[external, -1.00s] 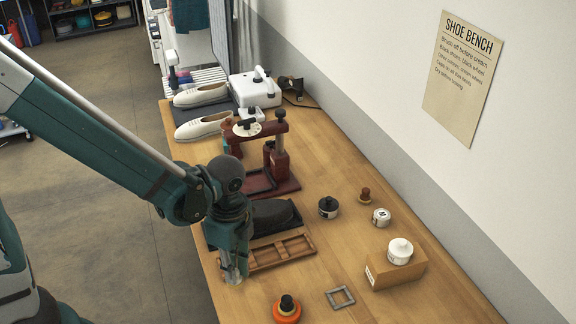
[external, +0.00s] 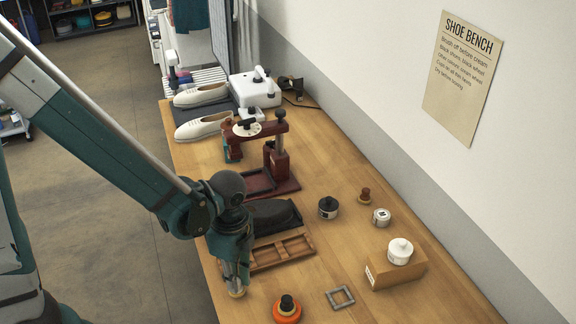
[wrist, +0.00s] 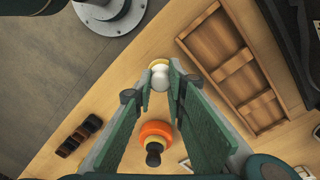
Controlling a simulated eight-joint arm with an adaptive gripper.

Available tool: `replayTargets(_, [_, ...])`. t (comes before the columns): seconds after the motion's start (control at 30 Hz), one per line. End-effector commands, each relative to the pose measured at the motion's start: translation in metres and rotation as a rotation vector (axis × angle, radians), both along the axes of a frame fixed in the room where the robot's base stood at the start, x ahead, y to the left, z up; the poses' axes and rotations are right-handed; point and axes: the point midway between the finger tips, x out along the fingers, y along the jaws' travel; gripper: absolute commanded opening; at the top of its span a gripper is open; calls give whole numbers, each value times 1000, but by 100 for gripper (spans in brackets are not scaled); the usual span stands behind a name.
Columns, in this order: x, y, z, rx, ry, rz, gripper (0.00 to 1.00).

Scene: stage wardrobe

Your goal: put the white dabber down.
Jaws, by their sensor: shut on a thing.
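My gripper (external: 237,284) is near the left edge of the bench, beside the wooden compartment tray. In the wrist view, my gripper (wrist: 160,88) is shut on the white dabber (wrist: 160,72), which has a round white knob and a yellowish base. In the external view only a bit of the dabber's pale yellow base (external: 237,294) shows below the fingertips. It is over or on bare wood outside the tray; I cannot tell whether its base touches the bench.
An orange dabber with a black knob (external: 287,308) and a grey square frame (external: 340,297) are nearby.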

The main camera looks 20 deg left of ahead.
Motion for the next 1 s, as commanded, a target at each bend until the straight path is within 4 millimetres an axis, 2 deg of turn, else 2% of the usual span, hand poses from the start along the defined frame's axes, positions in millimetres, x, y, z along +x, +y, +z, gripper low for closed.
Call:
replayTargets(0.13, [0,0,-7,0,0,0,3])
replayTargets(0.63, [0,0,-11,0,0,0,3])
replayTargets(0.67, [0,0,-10,0,0,0,18])
replayTargets(0.73, [0,0,-10,0,0,0,28])
replayTargets(1.0, [0,0,-10,0,0,0,29])
